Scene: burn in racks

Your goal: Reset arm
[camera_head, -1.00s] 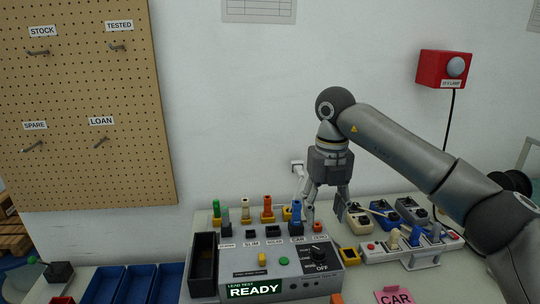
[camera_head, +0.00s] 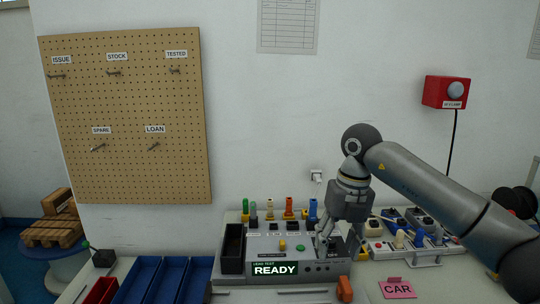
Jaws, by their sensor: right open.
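My right arm comes in from the right edge in the head camera view. Its gripper (camera_head: 324,243) points down over the right part of the grey lead tester (camera_head: 318,270). The fingers are apart, with nothing visible between them; whether the tips touch the tester cannot be told. The tester's green display (camera_head: 275,269) reads READY. The gripper hides the tester's dial and some labels. My left gripper is not in view.
Several coloured plugs (camera_head: 289,207) stand along the tester's back. Blue trays (camera_head: 166,280) and a red bin (camera_head: 101,291) lie left. A pink CAR card (camera_head: 397,289) lies right, before a power strip with adapters (camera_head: 410,249). A pegboard (camera_head: 125,120) with empty hooks hangs behind.

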